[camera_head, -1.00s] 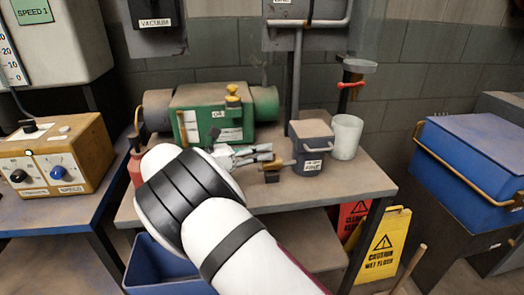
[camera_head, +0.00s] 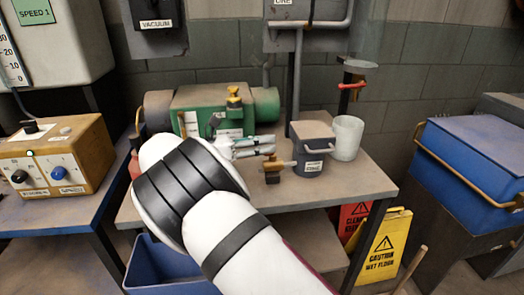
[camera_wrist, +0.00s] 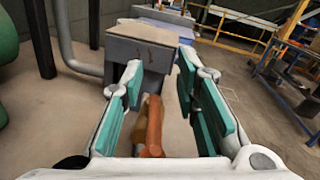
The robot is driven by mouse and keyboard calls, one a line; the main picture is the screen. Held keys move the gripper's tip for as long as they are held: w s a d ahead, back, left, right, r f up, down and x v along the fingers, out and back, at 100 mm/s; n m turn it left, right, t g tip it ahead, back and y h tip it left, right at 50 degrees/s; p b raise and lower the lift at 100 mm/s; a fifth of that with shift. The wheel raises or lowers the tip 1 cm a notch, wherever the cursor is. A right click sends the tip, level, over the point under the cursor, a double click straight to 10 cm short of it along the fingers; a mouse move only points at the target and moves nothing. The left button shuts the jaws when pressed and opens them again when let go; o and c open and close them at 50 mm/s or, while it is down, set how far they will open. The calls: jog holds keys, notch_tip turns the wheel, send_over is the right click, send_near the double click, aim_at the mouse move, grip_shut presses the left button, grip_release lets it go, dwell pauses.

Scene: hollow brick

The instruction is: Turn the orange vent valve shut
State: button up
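The vent valve (camera_head: 272,168) is a small brass-coloured body on the bench, with a short stem toward the grey labelled pot. In the wrist view its orange lever (camera_wrist: 154,127) stands between my finger pads, lengthwise to them, with a brass part beside it. My gripper (camera_head: 272,145) is just above and left of the valve in the head view. In the wrist view my gripper (camera_wrist: 160,76) is open, with teal pads on both sides of the lever and a gap at least on the right. Contact on the left cannot be told.
The grey pot (camera_head: 311,160) stands right beside the valve, with a whitish beaker (camera_head: 347,138) further right. A green pump (camera_head: 208,102) is behind my wrist. A red-handled valve (camera_head: 352,85) hangs above the beaker. The bench front right (camera_head: 340,190) is clear.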

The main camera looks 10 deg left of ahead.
notch_tip(320, 180, up, 7)
jog(key=shift+r, duration=0.1)
dwell(0.3)
